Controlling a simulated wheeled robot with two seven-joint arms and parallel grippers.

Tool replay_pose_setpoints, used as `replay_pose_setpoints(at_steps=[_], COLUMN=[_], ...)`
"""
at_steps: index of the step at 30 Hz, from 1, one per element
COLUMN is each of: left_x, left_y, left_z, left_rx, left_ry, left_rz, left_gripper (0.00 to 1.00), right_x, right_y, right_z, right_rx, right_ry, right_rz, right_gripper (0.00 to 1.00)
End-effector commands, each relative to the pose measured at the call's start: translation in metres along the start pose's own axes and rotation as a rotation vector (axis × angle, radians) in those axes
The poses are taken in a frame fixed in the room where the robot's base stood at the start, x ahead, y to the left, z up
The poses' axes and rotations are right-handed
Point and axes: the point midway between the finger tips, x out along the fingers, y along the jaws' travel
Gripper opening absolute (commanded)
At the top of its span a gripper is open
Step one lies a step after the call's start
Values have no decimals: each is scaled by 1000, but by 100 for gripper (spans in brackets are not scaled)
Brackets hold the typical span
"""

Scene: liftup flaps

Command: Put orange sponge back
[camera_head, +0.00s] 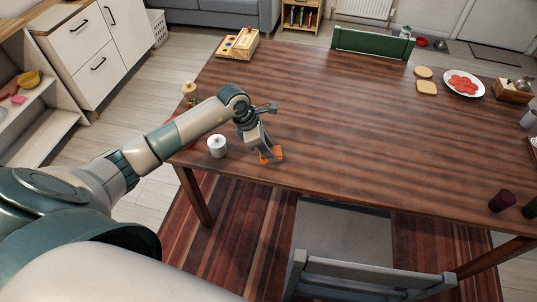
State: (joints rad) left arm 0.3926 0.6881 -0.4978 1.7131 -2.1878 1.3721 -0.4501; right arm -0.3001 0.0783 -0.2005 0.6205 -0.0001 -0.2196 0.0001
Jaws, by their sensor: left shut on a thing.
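An orange sponge (277,154) is at the near left part of the wooden table (340,110). My left gripper (267,152) points down at it and is shut on it; the gripper hides part of the sponge. I cannot tell whether the sponge touches the tabletop or is just above it. My right gripper is not in view.
A white lidded pot (217,146) stands left of my gripper, with a yellowish jar (190,90) behind it. A plate (463,84) of red slices is far right. The table's middle is clear. A chair (345,240) stands in front.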

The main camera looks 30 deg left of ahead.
Motion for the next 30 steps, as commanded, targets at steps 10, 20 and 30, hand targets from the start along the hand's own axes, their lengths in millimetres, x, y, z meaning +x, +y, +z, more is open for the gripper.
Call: replay_pose_setpoints(at_steps=[10, 20, 30], left_x=[30, 34, 34], left_y=[0, 0, 0], left_z=[-13, -14, -14], left_rx=[-2, -1, -1], left_ry=[1, 1, 1], left_rz=[-1, 0, -1], left_gripper=[13, 13, 53], right_x=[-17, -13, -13], right_y=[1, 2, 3], right_z=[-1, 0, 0], right_rx=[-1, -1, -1], right_ry=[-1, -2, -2], right_rz=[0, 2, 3], right_gripper=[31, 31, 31])
